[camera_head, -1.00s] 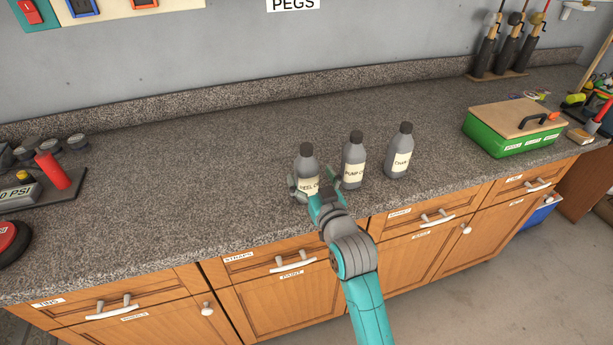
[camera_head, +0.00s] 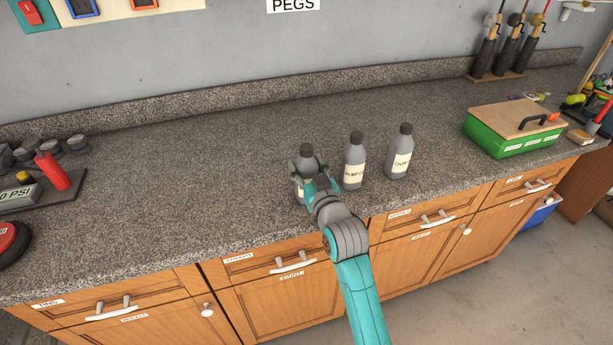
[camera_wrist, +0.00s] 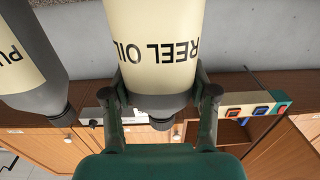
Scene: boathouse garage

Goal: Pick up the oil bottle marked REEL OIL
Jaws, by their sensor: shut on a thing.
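The REEL OIL bottle (camera_head: 307,161) is grey with a dark cap and a cream label. It stands upright on the counter, leftmost of three bottles. My gripper (camera_head: 316,183) is shut on it, with a finger on each side. In the wrist view the REEL OIL bottle (camera_wrist: 158,50) appears upside down between the fingers of my gripper (camera_wrist: 160,100), its label readable. In the head view my gripper hides most of its label and its base.
The PUMP bottle (camera_head: 354,162) stands close on the right and also shows in the wrist view (camera_wrist: 30,60). A third similar bottle (camera_head: 399,152) stands beyond it. A green box (camera_head: 512,135) is farther right.

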